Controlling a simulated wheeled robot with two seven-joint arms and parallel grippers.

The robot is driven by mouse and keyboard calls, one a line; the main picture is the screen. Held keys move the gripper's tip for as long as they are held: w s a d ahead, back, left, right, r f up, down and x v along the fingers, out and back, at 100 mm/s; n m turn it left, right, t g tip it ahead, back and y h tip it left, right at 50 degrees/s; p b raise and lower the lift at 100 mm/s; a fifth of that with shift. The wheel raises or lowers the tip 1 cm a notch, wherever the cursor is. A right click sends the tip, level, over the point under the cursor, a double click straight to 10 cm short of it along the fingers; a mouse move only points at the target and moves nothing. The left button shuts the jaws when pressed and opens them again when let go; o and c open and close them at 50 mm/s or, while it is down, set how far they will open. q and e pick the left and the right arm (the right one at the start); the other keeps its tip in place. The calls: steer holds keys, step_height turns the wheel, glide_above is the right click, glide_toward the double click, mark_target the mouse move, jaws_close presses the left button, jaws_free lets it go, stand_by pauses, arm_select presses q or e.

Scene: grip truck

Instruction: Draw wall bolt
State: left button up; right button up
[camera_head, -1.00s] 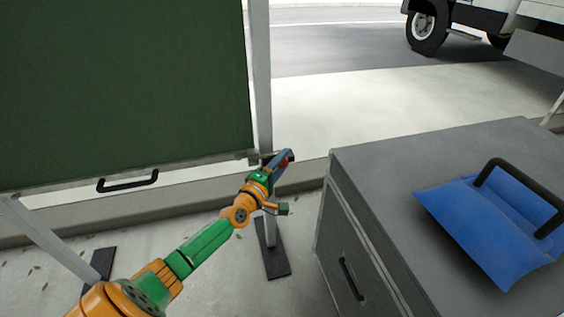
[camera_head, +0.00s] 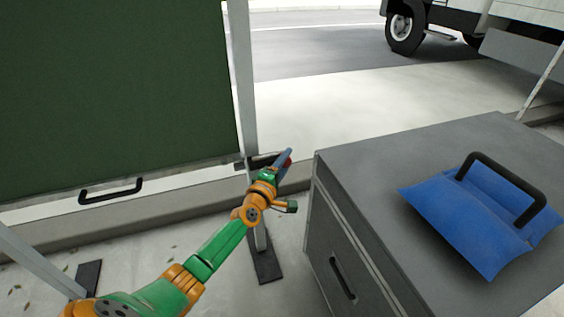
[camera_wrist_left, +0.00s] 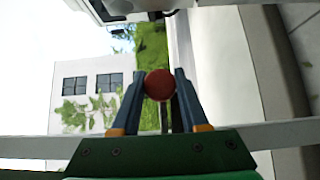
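The green wall panel (camera_head: 110,90) hangs in a pale metal frame at the left, with a black handle (camera_head: 110,189) at its lower edge. The dark wall bolt (camera_head: 260,161) sits at the panel's lower right corner, by the frame post (camera_head: 243,90). My left gripper (camera_head: 287,160) is at the bolt's right end. In the left wrist view its two blue-grey fingers (camera_wrist_left: 158,88) lie against both sides of the red round knob (camera_wrist_left: 159,84), and appear shut on it. The gripper partly hides the knob in the head view. My right gripper is out of view.
A grey cabinet (camera_head: 345,170) stands close to the right of my left arm, with a blue bag-like item with a black handle (camera_head: 465,225) on top. A low kerb runs behind the post. A truck (camera_head: 405,28) stands on the road beyond.

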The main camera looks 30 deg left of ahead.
arm_select(q)
steer(key=o, duration=0.4)
steer(key=shift+w+d, duration=0.2)
steer(key=shift+s, duration=0.1)
steer(key=s+p, duration=0.1)
steer(key=s, duration=0.1)
steer(key=s+p, duration=0.1)
steer(key=s, duration=0.1)
steer(key=s+p, duration=0.1)
steer(key=s, duration=0.1)
steer(key=shift+s+d+r, duration=0.1)
steer(key=shift+s+d, duration=0.1)
steer(key=shift+d, duration=0.05)
steer(key=shift+s, duration=0.25)
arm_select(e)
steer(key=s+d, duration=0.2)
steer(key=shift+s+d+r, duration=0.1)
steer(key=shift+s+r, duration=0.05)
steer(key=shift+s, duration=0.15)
